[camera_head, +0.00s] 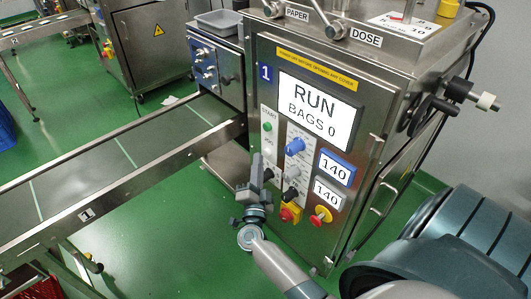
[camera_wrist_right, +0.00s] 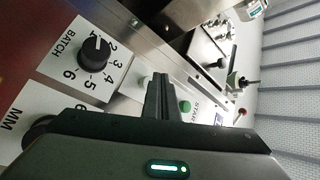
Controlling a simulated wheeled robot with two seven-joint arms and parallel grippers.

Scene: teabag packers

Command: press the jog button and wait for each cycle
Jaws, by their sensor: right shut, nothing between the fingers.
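The bagging machine's front panel (camera_head: 278,169) fills the middle of the head view, with a screen (camera_head: 314,108) reading RUN, BAGS 0. A green START button (camera_head: 267,127) sits at the panel's left; it also shows in the right wrist view (camera_wrist_right: 184,106). A pale button (camera_wrist_right: 146,81), seemingly the jog button, is partly hidden beside my fingertips in the wrist view. In the head view my fingers hide the area just below START. My right gripper (camera_head: 257,160) is shut and empty, its tips close to the panel; I cannot tell whether they touch. My left gripper is not in view.
The BATCH dial (camera_wrist_right: 94,54) is left of the fingers in the wrist view. A conveyor (camera_head: 110,160) runs along the left.

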